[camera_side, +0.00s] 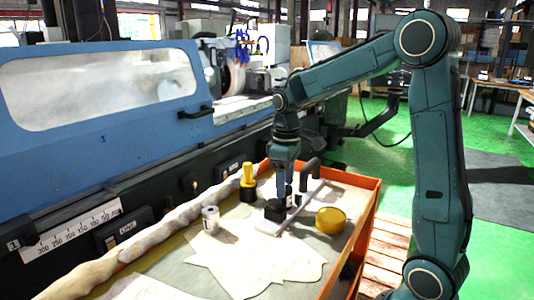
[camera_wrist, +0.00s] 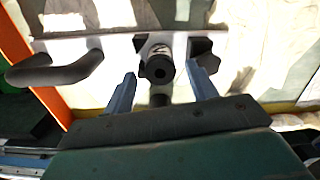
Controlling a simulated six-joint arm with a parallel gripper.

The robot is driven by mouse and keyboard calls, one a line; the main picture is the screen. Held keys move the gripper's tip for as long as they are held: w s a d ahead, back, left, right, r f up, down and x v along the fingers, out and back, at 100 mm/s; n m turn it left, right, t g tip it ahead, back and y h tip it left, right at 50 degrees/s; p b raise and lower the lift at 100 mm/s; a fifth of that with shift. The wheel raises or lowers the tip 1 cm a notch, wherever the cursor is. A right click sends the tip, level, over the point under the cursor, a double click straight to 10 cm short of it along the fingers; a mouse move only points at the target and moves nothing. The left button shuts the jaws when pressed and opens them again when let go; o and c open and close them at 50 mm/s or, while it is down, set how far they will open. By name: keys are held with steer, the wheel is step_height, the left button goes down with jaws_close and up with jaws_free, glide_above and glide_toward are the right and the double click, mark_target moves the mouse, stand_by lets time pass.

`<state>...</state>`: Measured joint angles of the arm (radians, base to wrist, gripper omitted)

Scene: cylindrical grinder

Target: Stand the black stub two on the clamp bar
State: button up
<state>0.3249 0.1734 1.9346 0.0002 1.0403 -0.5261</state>
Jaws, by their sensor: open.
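The black stub (camera_wrist: 159,68), with a pale marked band, stands roughly upright between my fingers in the wrist view, its round dark end facing the camera. It overlaps the pale clamp bar (camera_wrist: 115,48); whether its base rests on the bar is hard to tell. Black blocks (camera_wrist: 200,46) sit on the bar beside it. In the side view the clamp bar (camera_side: 270,227) lies in the tray, and the stub is largely hidden by my fingers. My gripper (camera_wrist: 163,88) is open, with a finger on each side of the stub and visible gaps.
A black curved handle (camera_wrist: 62,72) rises at one end of the bar. A yellow tub (camera_side: 330,220), a grey-white jar (camera_side: 210,219) and a yellow-and-black piece (camera_side: 248,180) stand nearby. The tray has an orange rim (camera_side: 366,222). The blue grinder (camera_side: 100,110) stands behind.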

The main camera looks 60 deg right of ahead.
step_height(320, 180, up, 8)
stand_by(0.4)
stand_by(0.3)
steer(key=shift+a, duration=0.1)
steer(key=s+a+f+m+t, duration=0.1)
steer(key=s+a+t, duration=0.1)
steer(key=s+a, duration=0.4)
steer(key=s+a+m+t, duration=0.1)
steer(key=s+a+t, duration=0.2)
steer(key=s, duration=0.8)
steer(key=a, duration=0.2)
steer(key=shift+s+a+f+t, duration=0.3)
steer(key=shift+s+a+f, duration=0.05)
steer(key=shift+a, duration=0.05)
